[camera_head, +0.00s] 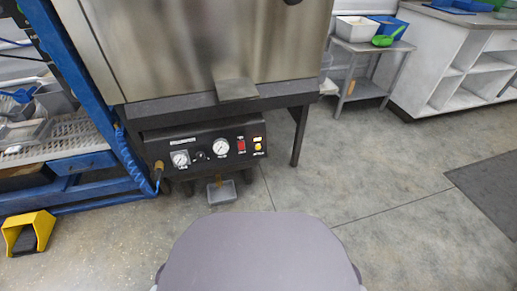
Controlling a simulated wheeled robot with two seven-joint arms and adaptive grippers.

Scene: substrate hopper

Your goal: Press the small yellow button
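A black control panel (205,153) is mounted under the steel hopper (215,50). The small yellow button (257,147) sits at the right end of the panel's face. Neither of my grippers shows in the head view, so nothing of mine covers the button.
Blue shelving (85,163) stands at left, with a yellow foot pedal (28,233) below. A side table (368,47) and white cabinet (452,62) stand at right. The floor between is clear.

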